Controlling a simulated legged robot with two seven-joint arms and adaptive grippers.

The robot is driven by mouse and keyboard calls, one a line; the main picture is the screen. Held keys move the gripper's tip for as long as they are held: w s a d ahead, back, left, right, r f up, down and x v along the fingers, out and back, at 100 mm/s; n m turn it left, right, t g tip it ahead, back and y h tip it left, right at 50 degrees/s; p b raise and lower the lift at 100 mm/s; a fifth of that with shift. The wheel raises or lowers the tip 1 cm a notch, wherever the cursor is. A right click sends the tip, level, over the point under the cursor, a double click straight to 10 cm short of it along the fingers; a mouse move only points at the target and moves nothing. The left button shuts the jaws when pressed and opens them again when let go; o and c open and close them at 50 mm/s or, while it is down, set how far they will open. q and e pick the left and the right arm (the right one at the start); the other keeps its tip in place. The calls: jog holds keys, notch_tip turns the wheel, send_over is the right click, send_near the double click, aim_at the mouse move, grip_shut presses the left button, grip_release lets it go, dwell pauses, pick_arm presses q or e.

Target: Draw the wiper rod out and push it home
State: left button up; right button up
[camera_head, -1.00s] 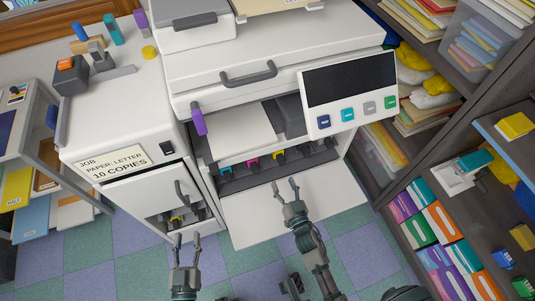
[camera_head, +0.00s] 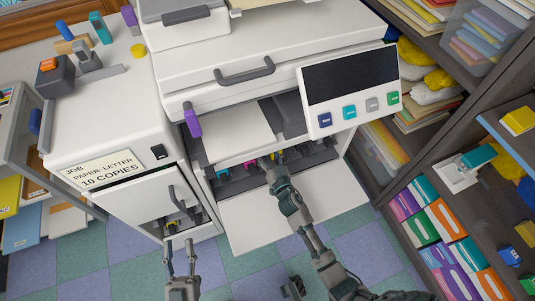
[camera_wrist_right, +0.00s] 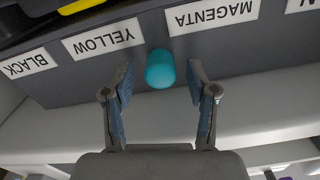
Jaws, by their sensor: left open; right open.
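A teal rounded knob (camera_wrist_right: 160,68), seemingly the wiper rod's end, sticks out of the dark panel (camera_wrist_right: 240,60) between the YELLOW and MAGENTA labels. Its shaft is hidden in the panel. My right gripper (camera_wrist_right: 160,80) is open, with one finger on each side of the knob and a gap on both sides. In the head view my right gripper (camera_head: 271,160) reaches into the copier's open front bay and hides the knob. My left gripper (camera_head: 180,246) is open and empty in front of the left cabinet.
The copier's lowered front flap (camera_head: 235,222) lies under my right arm. A control panel (camera_head: 350,90) overhangs the bay at right. The left cabinet's door (camera_head: 140,205) has a handle. A shelf unit (camera_head: 430,165) stands close on the right.

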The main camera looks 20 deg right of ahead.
grip_shut()
pick_arm(q)
notch_tip(320, 180, down, 12)
jog(key=s+a+g+y+p, duration=0.2)
jog(key=g+p, duration=0.3)
jog(key=g, duration=0.5)
jog(key=shift+f, duration=0.2)
pick_arm(e)
jog(key=s, duration=1.5)
jog(key=shift+d, duration=0.3)
jog(key=shift+s, duration=0.1)
grip_release()
jog(key=s, duration=1.2)
jog(key=shift+d, duration=0.2)
